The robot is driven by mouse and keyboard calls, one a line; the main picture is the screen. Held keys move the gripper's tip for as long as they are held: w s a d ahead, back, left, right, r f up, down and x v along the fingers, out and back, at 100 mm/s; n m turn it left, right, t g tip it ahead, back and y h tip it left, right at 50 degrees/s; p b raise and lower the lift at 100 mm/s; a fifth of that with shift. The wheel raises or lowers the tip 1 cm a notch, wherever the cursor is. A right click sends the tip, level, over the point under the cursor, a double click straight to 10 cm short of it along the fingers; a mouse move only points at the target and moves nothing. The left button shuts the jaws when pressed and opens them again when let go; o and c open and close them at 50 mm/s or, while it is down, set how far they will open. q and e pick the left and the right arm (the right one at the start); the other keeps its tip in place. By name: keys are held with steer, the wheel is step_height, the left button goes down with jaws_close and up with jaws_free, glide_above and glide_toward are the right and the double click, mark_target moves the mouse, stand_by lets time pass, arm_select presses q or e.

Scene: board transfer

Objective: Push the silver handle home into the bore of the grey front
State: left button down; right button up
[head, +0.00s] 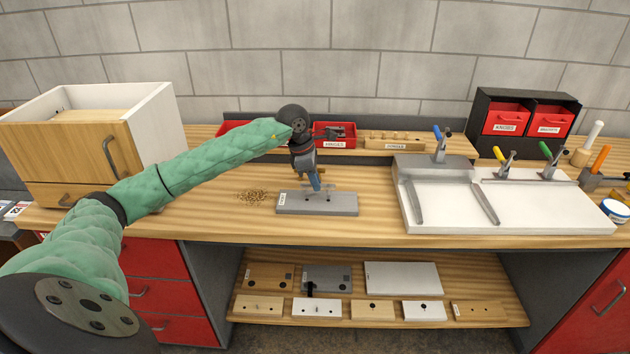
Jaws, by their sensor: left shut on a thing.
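The grey front (343,208) lies flat on the wooden bench top, with a small white label at its left end and dark bores along its face. My left gripper (315,184) reaches in from the left and points down over the middle of the grey front. It is shut on the silver handle (329,184), of which only a little shows beside the blue fingers. The fingers hide most of the handle, and I cannot tell how far it sits in the bore. My right gripper is not in view.
A white drawer box (150,112) with a wooden front stands at the left. A white board (455,212) with clamps takes up the right. Red bins (346,143) and a wooden rack (393,140) stand behind. Wood shavings (252,197) lie left of the grey front.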

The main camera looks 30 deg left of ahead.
mark_target(308, 184)
arm_select(q)
steer(key=shift+f+b, duration=0.85)
steer(key=shift+f, duration=0.2)
steer(key=c, duration=1.3)
jaws_free()
steer(key=shift+c, duration=0.2)
steer(key=b+v, duration=0.2)
steer(key=v, duration=0.5)
steer(key=shift+a+r, duration=0.1)
steer(key=shift+r, duration=0.25)
